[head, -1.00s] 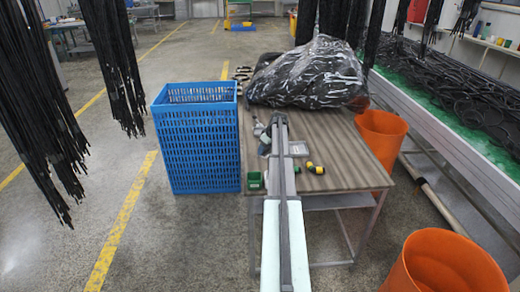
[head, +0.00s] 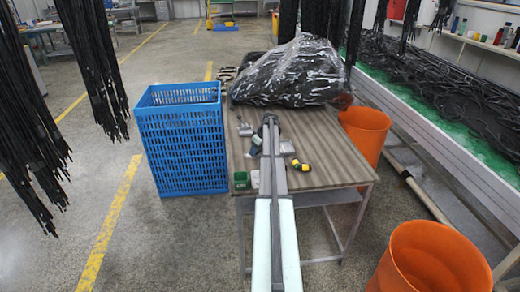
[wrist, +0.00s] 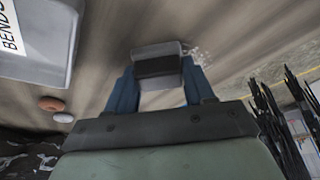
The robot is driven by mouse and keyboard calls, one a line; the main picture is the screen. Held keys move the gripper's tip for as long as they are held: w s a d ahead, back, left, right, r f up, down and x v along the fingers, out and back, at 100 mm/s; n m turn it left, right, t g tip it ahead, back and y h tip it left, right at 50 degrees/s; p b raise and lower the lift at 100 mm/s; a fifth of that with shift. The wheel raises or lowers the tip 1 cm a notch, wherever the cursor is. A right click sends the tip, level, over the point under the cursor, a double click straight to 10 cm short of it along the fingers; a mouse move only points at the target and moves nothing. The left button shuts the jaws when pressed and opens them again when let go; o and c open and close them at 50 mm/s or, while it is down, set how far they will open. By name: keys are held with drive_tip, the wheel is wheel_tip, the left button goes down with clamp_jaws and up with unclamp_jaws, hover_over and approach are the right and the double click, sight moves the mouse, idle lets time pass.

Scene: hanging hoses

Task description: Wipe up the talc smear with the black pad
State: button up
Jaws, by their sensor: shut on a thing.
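In the wrist view, my gripper (wrist: 160,84) has its blue fingers closed on the sides of a block with a grey top and a black face, the black pad (wrist: 156,68). The pad is low over the brown table, and I cannot tell whether it touches the surface. The talc smear (wrist: 203,56) shows as white flecks just right of the pad; part of it may be hidden behind the pad and finger. In the head view, my gripper (head: 270,120) is over the table (head: 330,170), with the pad hidden or too small to tell.
A grey labelled case (wrist: 38,45) and small round pieces (wrist: 52,103) lie left in the wrist view. A plastic-wrapped bundle (head: 290,70) fills the table's back. A green box (head: 241,180) and a yellow-black item (head: 301,167) flank my arm. A blue crate (head: 182,140) stands left.

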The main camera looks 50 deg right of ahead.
sight(239, 155)
drive_tip(key=shift+w+a, duration=2.75)
drive_tip(key=shift+s+d, duration=3.45)
drive_tip(key=shift+d, duration=0.05)
drive_tip(key=shift+s+d+r, duration=0.1)
drive_tip(key=shift+r, duration=3.95)
